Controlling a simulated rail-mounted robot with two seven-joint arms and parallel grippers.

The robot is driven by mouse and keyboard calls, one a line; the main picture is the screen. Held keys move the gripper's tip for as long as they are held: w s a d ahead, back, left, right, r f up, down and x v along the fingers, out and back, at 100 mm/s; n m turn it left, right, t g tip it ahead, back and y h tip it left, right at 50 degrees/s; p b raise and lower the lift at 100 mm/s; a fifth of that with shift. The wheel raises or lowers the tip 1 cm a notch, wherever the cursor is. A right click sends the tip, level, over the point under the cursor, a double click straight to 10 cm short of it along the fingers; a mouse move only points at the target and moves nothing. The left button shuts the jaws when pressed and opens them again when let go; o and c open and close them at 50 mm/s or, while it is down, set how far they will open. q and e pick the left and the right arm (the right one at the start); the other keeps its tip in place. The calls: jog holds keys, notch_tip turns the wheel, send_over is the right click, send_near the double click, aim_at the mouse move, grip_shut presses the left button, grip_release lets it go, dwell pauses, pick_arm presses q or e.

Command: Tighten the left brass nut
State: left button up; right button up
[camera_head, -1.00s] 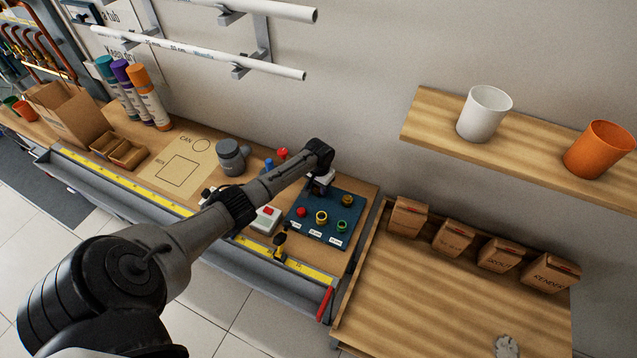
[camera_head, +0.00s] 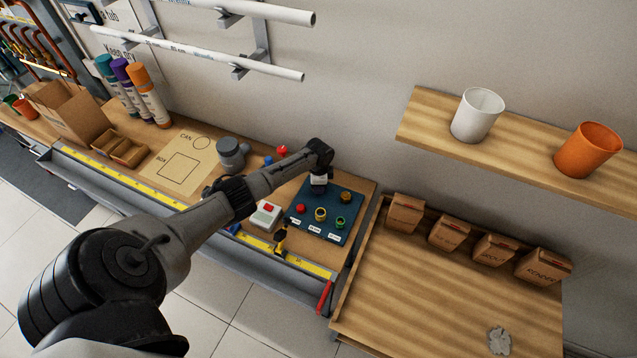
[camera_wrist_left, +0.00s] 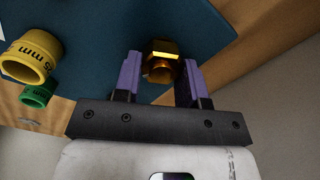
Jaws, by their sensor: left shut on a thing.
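The left brass nut (camera_wrist_left: 162,60) sits between the purple fingers of my left gripper (camera_wrist_left: 160,78) in the left wrist view. The gripper is shut on it, over the dark blue board. In the head view my left gripper (camera_head: 318,187) points down at the back of the blue board (camera_head: 303,192) and hides this nut. A second brass piece (camera_head: 346,196) stands on the board to its right. My right gripper is in neither view.
A red fitting (camera_head: 300,209), a yellow ring (camera_head: 320,214) and a green ring (camera_head: 340,223) stand along the board's front, near white labels. A white box with a red button (camera_head: 266,213) is at its left. A wooden shelf (camera_head: 420,125) with two cups hangs at right.

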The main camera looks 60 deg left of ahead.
pick_arm(q)
jog(key=m, duration=0.5)
jog(key=shift+s+d+m, duration=0.15)
jog(key=shift+m, duration=0.15)
jog(key=m+b, duration=0.1)
jog(key=m, duration=0.4)
jog(key=shift+s, duration=0.15)
jog(key=shift+d+m, duration=0.1)
jog(key=shift+m, duration=0.3)
jog(key=o, duration=0.9)
jog(key=shift+r, duration=0.35)
notch_tip(320, 180, up, 13)
jog(key=shift+r, duration=0.1)
dwell(0.4)
